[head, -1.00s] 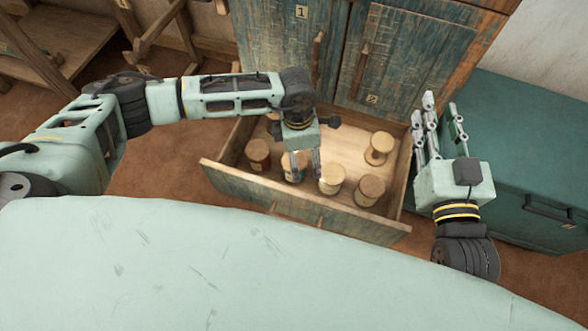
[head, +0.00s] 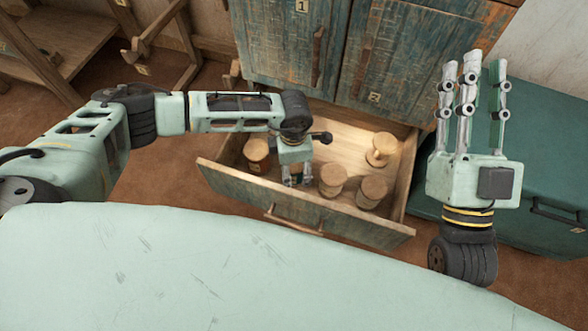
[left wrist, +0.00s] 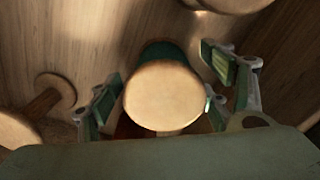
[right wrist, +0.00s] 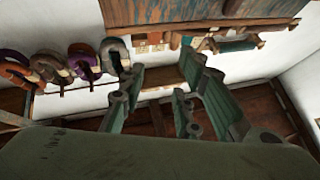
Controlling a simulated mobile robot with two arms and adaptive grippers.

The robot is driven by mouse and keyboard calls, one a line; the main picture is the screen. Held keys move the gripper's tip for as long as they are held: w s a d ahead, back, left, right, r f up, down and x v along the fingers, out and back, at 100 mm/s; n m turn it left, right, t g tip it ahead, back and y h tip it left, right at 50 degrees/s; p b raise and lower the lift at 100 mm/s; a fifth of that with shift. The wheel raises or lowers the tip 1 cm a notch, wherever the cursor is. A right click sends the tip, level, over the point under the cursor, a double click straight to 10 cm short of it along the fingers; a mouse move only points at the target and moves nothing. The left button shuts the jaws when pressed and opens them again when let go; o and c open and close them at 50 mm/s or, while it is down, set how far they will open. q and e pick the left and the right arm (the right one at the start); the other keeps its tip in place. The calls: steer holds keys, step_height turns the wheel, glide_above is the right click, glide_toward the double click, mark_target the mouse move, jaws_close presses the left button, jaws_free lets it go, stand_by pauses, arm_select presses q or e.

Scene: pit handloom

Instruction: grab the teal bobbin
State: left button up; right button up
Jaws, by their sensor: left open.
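The teal bobbin (left wrist: 163,95) shows in the left wrist view with a pale wooden end facing me and dark teal thread behind it. It stands between the fingers of my left gripper (left wrist: 165,92), which are open on both sides of it. In the head view my left gripper (head: 297,180) points down into the open drawer (head: 300,213) and largely hides the bobbin beneath it. My right gripper (head: 468,68) is held up at the right, open and empty, and its spread fingers show in the right wrist view (right wrist: 165,88).
Other wooden bobbins (head: 332,180) stand close by in the drawer, including one at left (head: 256,153), one at right (head: 372,191) and one at the back (head: 381,149). A blue-green cabinet (head: 400,55) rises behind. A teal chest (head: 545,160) stands at right.

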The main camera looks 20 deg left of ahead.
arm_select(q)
steer(key=shift+f, duration=0.95)
arm_select(e)
steer(key=s+r+t, duration=0.1)
steer(key=s+r+t+y, duration=0.1)
steer(key=shift+s+d+r, duration=0.1)
steer(key=shift+s+r, duration=0.1)
steer(key=shift+r, duration=0.2)
arm_select(q)
steer(key=shift+c, duration=0.4)
steer(key=c, duration=1.2)
steer(key=shift+r, duration=0.1)
arm_select(e)
steer(key=shift+w, duration=0.1)
